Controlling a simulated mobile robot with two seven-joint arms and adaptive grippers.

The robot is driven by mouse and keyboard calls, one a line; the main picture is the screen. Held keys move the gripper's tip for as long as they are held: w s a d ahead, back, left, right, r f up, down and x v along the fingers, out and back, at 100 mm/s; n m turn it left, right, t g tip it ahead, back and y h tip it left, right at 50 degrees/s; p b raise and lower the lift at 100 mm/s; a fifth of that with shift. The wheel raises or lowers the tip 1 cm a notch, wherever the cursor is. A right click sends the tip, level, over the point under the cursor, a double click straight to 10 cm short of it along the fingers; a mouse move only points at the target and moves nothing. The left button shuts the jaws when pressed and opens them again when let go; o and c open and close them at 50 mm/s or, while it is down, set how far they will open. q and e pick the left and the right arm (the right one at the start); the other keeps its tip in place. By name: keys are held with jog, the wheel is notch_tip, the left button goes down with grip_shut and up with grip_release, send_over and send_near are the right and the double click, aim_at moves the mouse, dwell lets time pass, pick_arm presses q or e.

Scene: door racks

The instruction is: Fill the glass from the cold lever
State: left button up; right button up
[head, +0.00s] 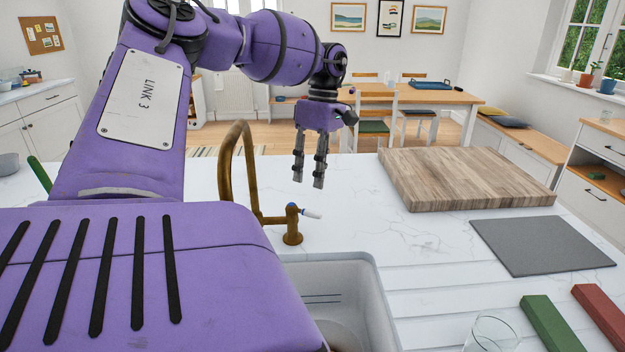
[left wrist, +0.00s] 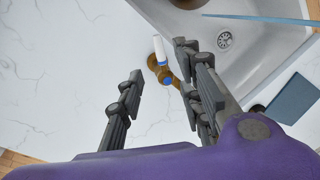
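A brass tap (head: 250,175) with a tall curved spout stands at the sink's back edge. Its lever (head: 312,213) has a white tip and a blue mark; in the left wrist view the lever (left wrist: 160,50) points up the picture, near the fingertips. My left gripper (head: 309,186) is above the counter behind the tap, fingers down, apart and empty. In the left wrist view my left gripper (left wrist: 158,62) has the tap base between and beyond its fingers; I cannot tell whether it touches. A clear glass (head: 490,334) stands at the bottom edge, partly cut off. My right gripper is not in view.
The white sink (head: 372,300) is partly hidden by my body. A wooden board (head: 465,178), grey mat (head: 540,245), green block (head: 552,325) and red block (head: 603,315) lie to the right. A thin blue strip (left wrist: 260,18) crosses the sink in the left wrist view.

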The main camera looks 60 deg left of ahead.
pick_arm(q)
jog(key=r, duration=0.3)
jog(key=shift+w+a+r, duration=0.1)
jog(key=shift+w+a, duration=0.1)
jog(key=shift+w, duration=0.05)
dwell(0.4)
